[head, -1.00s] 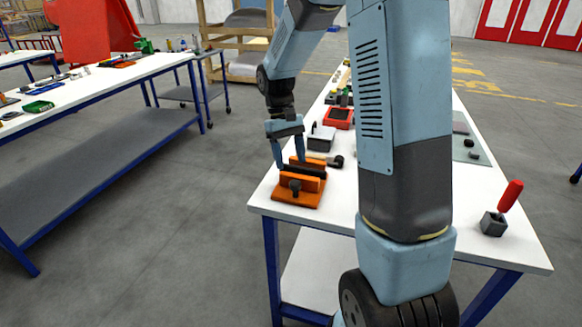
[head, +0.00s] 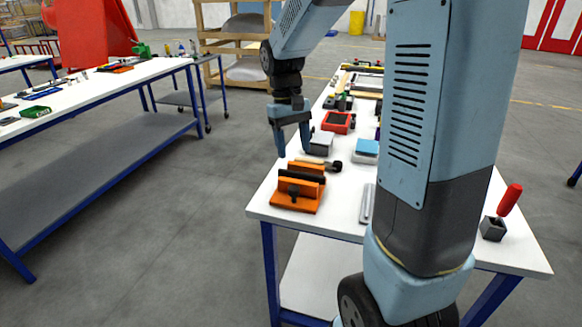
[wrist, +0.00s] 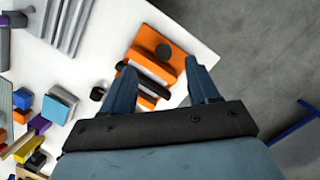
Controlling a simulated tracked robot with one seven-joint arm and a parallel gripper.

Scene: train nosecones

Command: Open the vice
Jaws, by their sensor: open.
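The vice (head: 299,205) is orange, with two upright plates, a dark bar between them and a dark round knob on its front plate. It sits upright on the near left corner of the white table (head: 334,220). My gripper (head: 294,153) is open and empty, above and behind the vice in the head view, apart from it. In the wrist view the vice (wrist: 181,52) shows beyond and between my fingers (wrist: 160,68), its knob facing away from my palm. The left finger overlaps part of it there, and I cannot tell the exact gap between its plates.
A dark-ended tool (head: 335,166) lies close behind the vice. A grey box (head: 321,143), a red box (head: 338,122) and a blue block (head: 366,147) stand farther back. A red-handled tool in a grey block (head: 495,227) stands at the right. Open floor lies left of the table.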

